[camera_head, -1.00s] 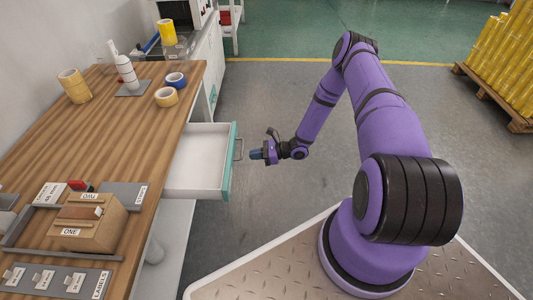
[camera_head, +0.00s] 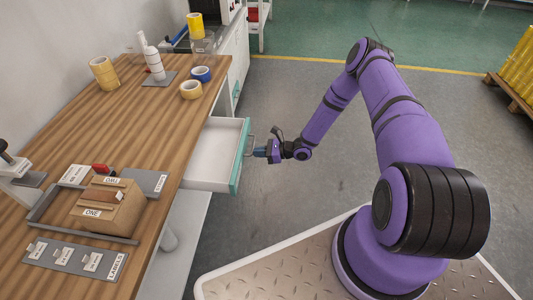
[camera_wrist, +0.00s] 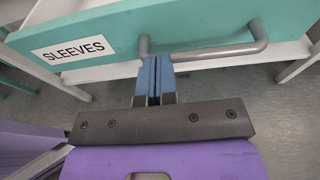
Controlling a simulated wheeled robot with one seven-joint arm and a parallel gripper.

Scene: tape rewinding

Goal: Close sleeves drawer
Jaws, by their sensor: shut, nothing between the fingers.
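The sleeves drawer (camera_head: 214,157) stands open under the right side of the wooden workbench, with a white empty inside. Its teal front (camera_wrist: 110,32) carries the label "SLEEVES" (camera_wrist: 72,50) and a grey bar handle (camera_wrist: 215,52) in the wrist view. The handle also shows in the head view (camera_head: 250,145). My gripper (camera_head: 262,151) is at the drawer front, beside the handle. In the wrist view its blue fingers (camera_wrist: 155,70) are shut together with nothing between them, and their tips lie at or just under the handle bar. I cannot tell whether they touch it.
The workbench (camera_head: 130,130) holds a cardboard box (camera_head: 105,203), tape rolls (camera_head: 191,90), a white bottle (camera_head: 153,60) and a labels tray (camera_head: 75,262). The floor (camera_head: 290,110) right of the drawer is clear. A yellow pallet stack (camera_head: 518,70) stands far right.

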